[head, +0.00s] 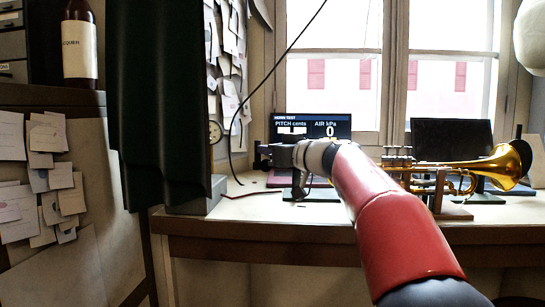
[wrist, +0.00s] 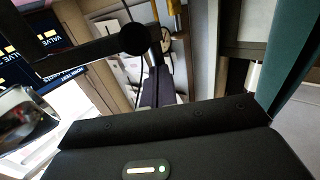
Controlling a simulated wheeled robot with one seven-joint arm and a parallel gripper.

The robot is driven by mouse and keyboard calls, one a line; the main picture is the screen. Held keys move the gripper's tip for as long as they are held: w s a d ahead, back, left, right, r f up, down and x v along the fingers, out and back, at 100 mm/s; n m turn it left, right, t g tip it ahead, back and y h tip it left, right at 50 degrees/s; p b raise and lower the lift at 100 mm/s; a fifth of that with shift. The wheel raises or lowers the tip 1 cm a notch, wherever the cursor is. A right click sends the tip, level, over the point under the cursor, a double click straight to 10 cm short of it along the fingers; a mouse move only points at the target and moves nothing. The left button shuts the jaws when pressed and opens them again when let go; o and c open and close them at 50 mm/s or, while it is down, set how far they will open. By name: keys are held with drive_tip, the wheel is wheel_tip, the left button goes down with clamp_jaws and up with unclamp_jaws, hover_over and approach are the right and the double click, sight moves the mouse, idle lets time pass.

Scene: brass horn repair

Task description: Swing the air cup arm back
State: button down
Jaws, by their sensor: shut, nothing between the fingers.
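My gripper (head: 278,155) is at the end of my red arm, above the left part of the bench, pointing left in front of the test screen (head: 322,124). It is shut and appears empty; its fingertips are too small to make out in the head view. In the wrist view a black bar with a round end (wrist: 136,39), which looks like the air cup arm, stands beyond my black gripper body (wrist: 165,145), with a visible gap. I cannot tell the cup itself. The brass horn (head: 501,167) lies level on a wooden stand (head: 438,191), right of my arm.
A dark green curtain (head: 160,105) hangs left of the bench (head: 235,207). A dark screen (head: 452,139) stands behind the horn. A black cable runs down the wall to the bench. A shiny metal part (wrist: 22,118) is close at the wrist view's left edge.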

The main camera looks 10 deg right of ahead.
drive_tip(key=w+a+m+t+h+p, duration=0.1)
drive_tip(key=w+m+h, duration=0.3)
drive_tip(key=w, duration=0.6)
drive_tip(key=shift+w+a+m+t+h+p, duration=0.35)
drive_tip(key=shift+a+t+h, duration=0.5)
drive_tip(key=shift+h, duration=0.45)
drive_tip(key=shift+w+d, duration=0.1)
